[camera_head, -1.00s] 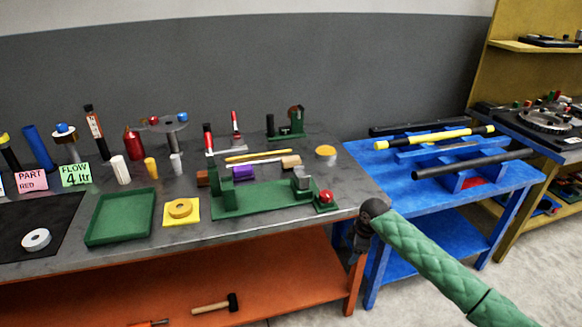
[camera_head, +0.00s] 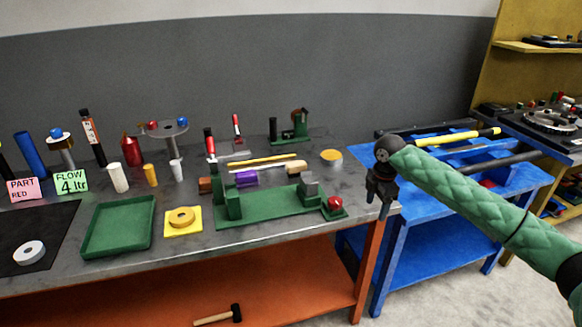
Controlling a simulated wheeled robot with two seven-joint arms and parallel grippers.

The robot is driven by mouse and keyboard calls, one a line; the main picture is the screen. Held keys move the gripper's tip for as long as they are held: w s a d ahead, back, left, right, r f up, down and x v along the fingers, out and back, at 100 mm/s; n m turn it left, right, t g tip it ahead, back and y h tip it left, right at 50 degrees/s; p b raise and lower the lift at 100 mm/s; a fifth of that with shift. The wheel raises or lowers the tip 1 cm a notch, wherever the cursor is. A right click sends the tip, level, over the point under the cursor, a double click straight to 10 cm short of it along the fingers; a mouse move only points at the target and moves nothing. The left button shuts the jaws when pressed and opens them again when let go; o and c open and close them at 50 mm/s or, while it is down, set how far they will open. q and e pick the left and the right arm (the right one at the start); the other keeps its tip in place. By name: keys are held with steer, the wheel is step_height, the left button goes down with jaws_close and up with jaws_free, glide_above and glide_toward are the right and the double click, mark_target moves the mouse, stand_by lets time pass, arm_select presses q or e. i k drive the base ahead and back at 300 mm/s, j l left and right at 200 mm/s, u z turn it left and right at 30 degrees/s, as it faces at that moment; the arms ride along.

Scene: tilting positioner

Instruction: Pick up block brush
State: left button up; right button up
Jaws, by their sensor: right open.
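A brush-like tool with a tan wooden block (camera_head: 296,166) at its right end lies on the grey workbench, behind the green fixture. It looks like the block brush; its bristles are too small to make out. My right gripper (camera_head: 378,207) hangs at the right end of the bench, fingers pointing down and open, with nothing between them. It is to the right of the brush and apart from it. My left gripper is out of view.
The green fixture (camera_head: 270,207) with a red knob stands in front of the brush. A purple block (camera_head: 246,178) and a yellow rod (camera_head: 262,159) lie close to it. A round yellow-topped tin (camera_head: 331,157) stands to its right. A blue table (camera_head: 430,235) adjoins the bench.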

mark_target(293, 169)
steer(key=i+j, duration=0.3)
steer(key=j, duration=0.15)
steer(key=i+j, duration=0.65)
steer(key=j, duration=0.25)
